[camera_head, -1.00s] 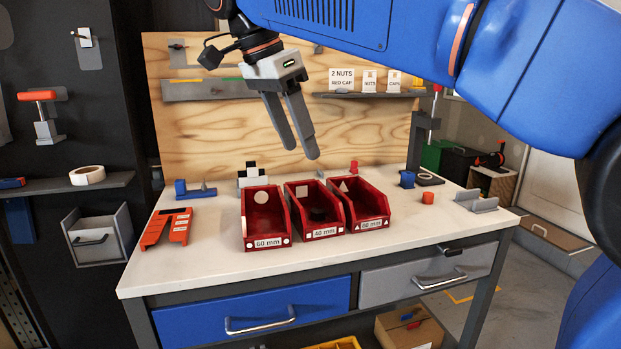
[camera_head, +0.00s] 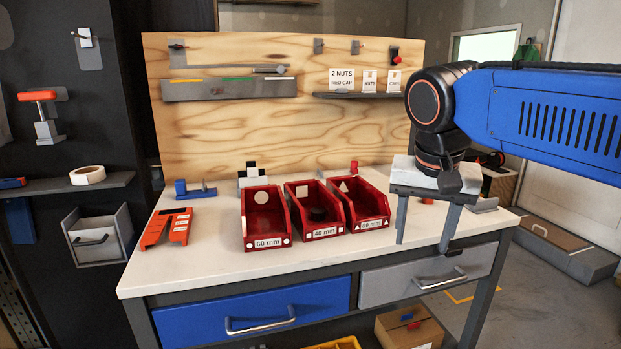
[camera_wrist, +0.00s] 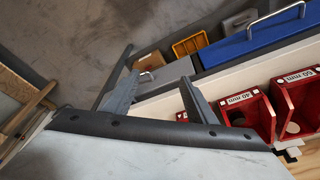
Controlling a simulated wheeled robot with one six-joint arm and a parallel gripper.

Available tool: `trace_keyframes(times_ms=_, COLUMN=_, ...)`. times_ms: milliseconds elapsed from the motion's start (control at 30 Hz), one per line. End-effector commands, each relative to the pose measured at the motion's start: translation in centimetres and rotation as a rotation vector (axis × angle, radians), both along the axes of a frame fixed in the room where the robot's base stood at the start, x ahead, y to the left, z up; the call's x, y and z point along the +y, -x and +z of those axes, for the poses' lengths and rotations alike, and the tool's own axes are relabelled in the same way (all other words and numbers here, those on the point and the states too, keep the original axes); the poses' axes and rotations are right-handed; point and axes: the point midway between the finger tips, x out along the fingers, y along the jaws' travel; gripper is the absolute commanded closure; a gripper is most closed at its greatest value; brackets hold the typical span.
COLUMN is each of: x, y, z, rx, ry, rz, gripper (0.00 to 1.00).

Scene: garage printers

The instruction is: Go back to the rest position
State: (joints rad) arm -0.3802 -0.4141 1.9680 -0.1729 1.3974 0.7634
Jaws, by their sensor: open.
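My gripper (camera_head: 422,238) hangs over the right end of the workbench (camera_head: 205,262), to the right of the red bins, fingers pointing down. Its two fingers stand wide apart with nothing seen between them. In the wrist view my gripper (camera_wrist: 155,90) also shows its fingers spread. My blue arm reaches in from the right edge of the head view.
Three red bins stand mid-bench: the 60 mm bin (camera_head: 266,228), the 40 mm bin (camera_head: 318,222) with a dark item inside, and a third bin (camera_head: 366,212). An orange-red part (camera_head: 167,228) lies left. A blue drawer (camera_head: 240,308) and grey drawer (camera_head: 385,288) are below.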

Motion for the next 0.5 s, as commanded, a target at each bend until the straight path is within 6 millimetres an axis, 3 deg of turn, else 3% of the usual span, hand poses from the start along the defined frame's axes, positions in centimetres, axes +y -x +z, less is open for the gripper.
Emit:
trace_keyframes(times_ms=33, x=-1.5, y=1.2, z=-1.6, rx=-0.007, ry=-0.004, rz=0.026, gripper=0.48)
trace_keyframes(times_ms=200, x=-4.7, y=4.6, z=-6.9, rx=-0.043, ry=-0.013, rz=0.147, gripper=0.48)
trace_keyframes(times_ms=500, x=-8.2, y=10.0, z=-16.0, rx=-0.124, ry=0.014, rz=0.315, gripper=0.48)
